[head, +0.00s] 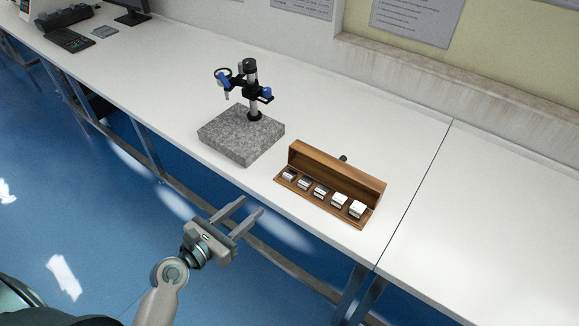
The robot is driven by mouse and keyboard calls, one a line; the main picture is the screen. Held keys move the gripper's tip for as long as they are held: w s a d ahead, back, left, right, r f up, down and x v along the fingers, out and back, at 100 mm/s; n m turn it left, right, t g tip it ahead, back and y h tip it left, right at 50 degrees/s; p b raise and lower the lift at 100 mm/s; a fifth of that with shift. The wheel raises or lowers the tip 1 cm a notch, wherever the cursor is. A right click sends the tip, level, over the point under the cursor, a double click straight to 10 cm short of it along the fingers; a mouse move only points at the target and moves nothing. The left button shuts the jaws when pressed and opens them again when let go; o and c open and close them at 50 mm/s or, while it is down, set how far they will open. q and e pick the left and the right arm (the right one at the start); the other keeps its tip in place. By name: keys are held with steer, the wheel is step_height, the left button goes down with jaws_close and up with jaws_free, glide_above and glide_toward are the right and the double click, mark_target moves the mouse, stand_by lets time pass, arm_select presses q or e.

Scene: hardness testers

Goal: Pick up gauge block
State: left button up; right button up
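Several silver gauge blocks (321,192) sit in a row in an open wooden case (335,170) near the front edge of the white table. The case's lid stands raised behind the blocks. My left gripper (252,206) is open and empty, in front of the table edge and to the left of the case. Its two fingers point towards the table and are apart from the case and blocks. My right gripper is not in the view.
A granite comparator base (241,136) with a black post stands left of the case. A small dark object (343,158) shows behind the lid. A keyboard (69,40) lies far left. The white table (440,215) is clear to the right.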

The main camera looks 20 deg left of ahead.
mark_target(276, 193)
arm_select(q)
steer(key=shift+w, duration=0.15)
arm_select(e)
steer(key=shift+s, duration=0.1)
